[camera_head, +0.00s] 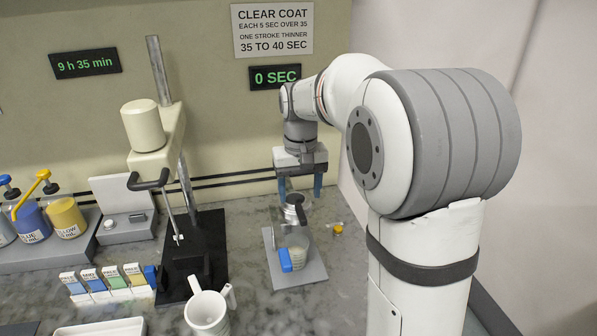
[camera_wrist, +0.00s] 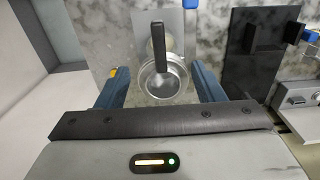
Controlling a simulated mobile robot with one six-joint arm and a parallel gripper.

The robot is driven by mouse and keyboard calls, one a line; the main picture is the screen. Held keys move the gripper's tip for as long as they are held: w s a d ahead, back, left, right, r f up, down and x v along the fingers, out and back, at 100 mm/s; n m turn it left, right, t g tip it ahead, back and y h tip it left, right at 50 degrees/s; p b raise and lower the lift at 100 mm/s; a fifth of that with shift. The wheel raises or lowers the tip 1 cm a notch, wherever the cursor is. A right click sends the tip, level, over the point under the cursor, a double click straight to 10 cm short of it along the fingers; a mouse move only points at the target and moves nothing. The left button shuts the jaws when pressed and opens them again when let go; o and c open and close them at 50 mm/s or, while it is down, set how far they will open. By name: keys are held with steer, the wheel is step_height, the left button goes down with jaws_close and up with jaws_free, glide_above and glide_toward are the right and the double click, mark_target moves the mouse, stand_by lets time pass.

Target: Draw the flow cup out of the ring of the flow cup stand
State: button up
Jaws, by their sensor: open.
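The flow cup (camera_head: 294,199) is a small metal cup with a dark handle, raised above a grey base plate (camera_head: 312,272). In the wrist view I look down into the cup (camera_wrist: 163,82), and its black handle (camera_wrist: 160,38) points away from my gripper. A pale ring-like rim surrounds the cup; I cannot clearly tell the stand's ring from the cup's own edge. My gripper (camera_head: 300,190) is open, pointing down, with blue fingers. In the wrist view, the fingers of my gripper (camera_wrist: 161,72) stand either side of the cup, with gaps visible.
A small beaker (camera_head: 299,256) with a blue part (camera_head: 285,261) sits on the plate below the cup. A small yellow item (camera_head: 338,229) lies to the right. A black stand base (camera_head: 210,240) and a white mug (camera_head: 206,312) stand to the left.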

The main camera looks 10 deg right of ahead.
mark_target(300, 208)
step_height(300, 208, down, 8)
steer(key=shift+f+p, duration=0.1)
steer(key=shift+p, duration=0.5)
steer(key=c, duration=0.4)
steer(key=shift+c, duration=0.6)
jaws_close()
steer(key=c, duration=0.5)
jaws_free()
jaws_close()
steer(key=shift+r+p, duration=2.1)
steer(key=shift+r, duration=0.95)
steer(key=shift+r, duration=0.1)
